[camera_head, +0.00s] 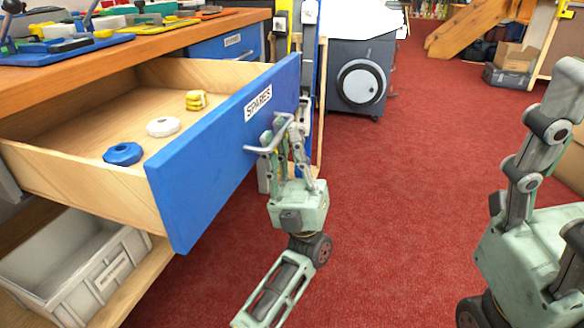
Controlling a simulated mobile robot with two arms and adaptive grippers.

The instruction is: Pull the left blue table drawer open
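The left blue drawer (215,150), labelled SPARES, stands pulled well out from under the wooden bench top, and its pale wood inside shows. Its grey bar handle (262,149) is on the blue front. My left gripper (284,132) has its fingers around the handle and appears shut on it. Inside the drawer lie a blue ring-shaped piece (123,153), a white round piece (163,127) and a small yellow stack (196,100). My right gripper (545,130) is at the right edge, away from the drawer, partly cut off; its opening cannot be judged.
A second blue drawer (228,46) sits closed farther along the bench. A grey bin (75,262) stands on a shelf below the open drawer. A dark cabinet with a round dial (360,82) stands behind. Red carpet (410,190) is clear between my grippers.

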